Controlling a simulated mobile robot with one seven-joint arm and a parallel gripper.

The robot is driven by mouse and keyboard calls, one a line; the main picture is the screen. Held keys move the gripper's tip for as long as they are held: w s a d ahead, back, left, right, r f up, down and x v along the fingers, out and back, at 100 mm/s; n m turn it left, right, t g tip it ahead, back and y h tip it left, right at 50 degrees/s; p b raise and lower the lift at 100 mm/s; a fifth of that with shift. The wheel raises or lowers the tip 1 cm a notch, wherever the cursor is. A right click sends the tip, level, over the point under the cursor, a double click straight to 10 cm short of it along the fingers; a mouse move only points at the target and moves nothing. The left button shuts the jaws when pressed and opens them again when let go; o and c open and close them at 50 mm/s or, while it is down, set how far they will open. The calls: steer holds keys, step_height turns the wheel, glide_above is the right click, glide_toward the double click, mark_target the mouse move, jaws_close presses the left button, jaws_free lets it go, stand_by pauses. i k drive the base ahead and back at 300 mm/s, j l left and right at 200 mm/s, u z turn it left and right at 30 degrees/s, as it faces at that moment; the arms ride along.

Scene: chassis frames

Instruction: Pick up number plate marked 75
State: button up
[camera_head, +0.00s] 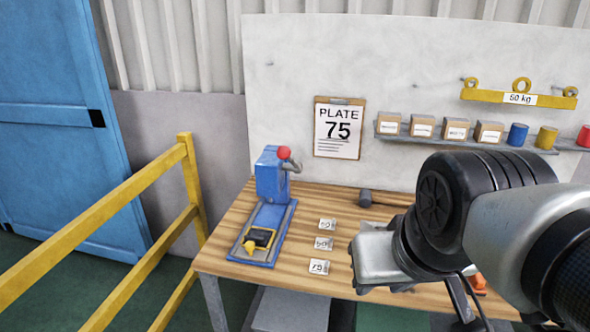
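Three small pale number plates lie in a column on the wooden workbench (222,262). The nearest plate (319,267) appears to read 75. The middle plate (324,243) and the farthest plate (327,224) carry marks too small to read surely. My arm reaches in from the right, over the right part of the bench. Its silver end part is to the right of the plates, apart from them in the picture. My gripper's fingers cannot be made out, so its opening is unclear.
A blue press (270,185) with a red knob stands at the bench's left. A dark mallet (366,197) lies behind the plates. A shelf (470,142) holds boxes and coloured cans, below a yellow 50 kg bar (545,101). A yellow railing (120,205) is at left.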

mark_target(317, 267)
steer(key=i+j+z, duration=0.5)
steer(key=i+j, duration=0.25)
